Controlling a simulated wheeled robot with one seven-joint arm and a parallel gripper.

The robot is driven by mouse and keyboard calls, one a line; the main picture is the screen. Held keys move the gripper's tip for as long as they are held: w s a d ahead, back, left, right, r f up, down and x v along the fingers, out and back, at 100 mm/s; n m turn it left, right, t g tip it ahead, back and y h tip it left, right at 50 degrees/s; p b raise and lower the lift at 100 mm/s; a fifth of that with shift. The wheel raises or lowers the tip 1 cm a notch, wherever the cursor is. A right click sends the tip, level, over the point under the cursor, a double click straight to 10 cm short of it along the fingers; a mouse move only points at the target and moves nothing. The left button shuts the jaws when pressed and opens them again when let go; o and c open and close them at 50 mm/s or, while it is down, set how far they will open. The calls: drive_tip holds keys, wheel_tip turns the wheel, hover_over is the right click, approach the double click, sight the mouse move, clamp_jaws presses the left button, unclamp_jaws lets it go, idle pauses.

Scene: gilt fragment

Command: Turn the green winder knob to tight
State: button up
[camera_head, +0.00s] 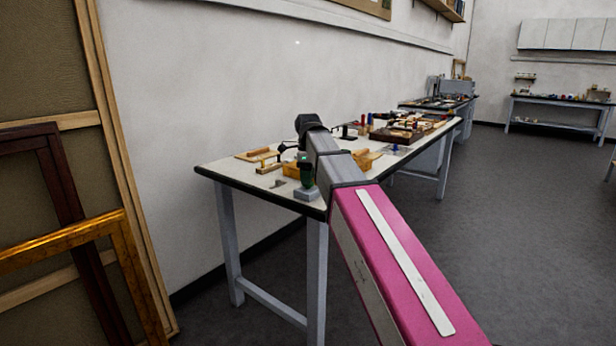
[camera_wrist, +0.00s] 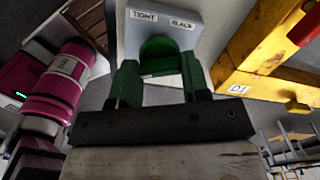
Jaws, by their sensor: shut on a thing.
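The green winder knob (camera_wrist: 162,48) shows in the wrist view as a rounded green shape in front of a grey block (camera_wrist: 205,20). The block has a label reading TIGHT at its left and one reading SLACK at its right. My gripper (camera_wrist: 160,68) has green fingers, one on each side of the knob, and is shut on it. In the head view my gripper (camera_head: 306,170) points down over the grey block (camera_head: 307,194) at the near edge of the table. The knob is hard to tell from the green fingers there. No pointer mark on it is readable.
The worktable (camera_head: 230,170) holds wooden pieces (camera_head: 258,154) behind my gripper and several tools farther right. A yellow wooden thing (camera_wrist: 265,45) with a small label stands close at the right in the wrist view. Frames (camera_head: 70,240) lean at the left. The floor at the right is clear.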

drive_tip(key=m, duration=0.5)
drive_tip(key=shift+m, duration=2.6)
drive_tip(key=o, duration=0.9)
drive_tip(key=shift+r, duration=0.15)
wheel_tip(320, 180, up, 11)
drive_tip(key=shift+f, duration=0.2)
